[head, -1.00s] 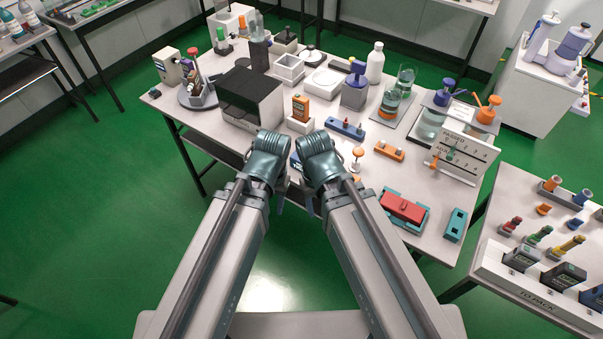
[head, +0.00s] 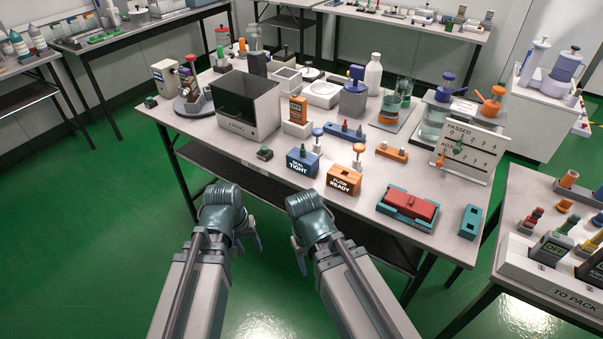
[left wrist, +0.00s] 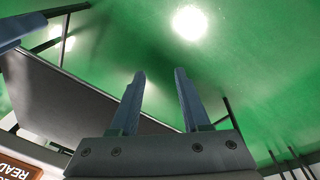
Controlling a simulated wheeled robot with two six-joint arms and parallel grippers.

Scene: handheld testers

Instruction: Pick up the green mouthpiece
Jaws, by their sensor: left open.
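A small green-topped piece (head: 563,224) stands between a red-topped one (head: 531,219) and a yellow one on the right-hand table. A small dark item with a green top (head: 265,152) lies near the front edge of the main table. I cannot tell for sure which is the green mouthpiece. My left gripper (head: 250,240) is in front of the main table, apart from both. In the left wrist view its two fingers (left wrist: 160,75) are apart with only green floor between them. My right gripper (head: 299,242) is beside it; its jaws are not clear.
The main table (head: 235,152) holds a black-fronted box (head: 245,108), a blue block (head: 302,162), an orange block (head: 343,179) and a red-and-teal case (head: 410,205). A score board (head: 467,150) stands at its right. The floor in front is clear.

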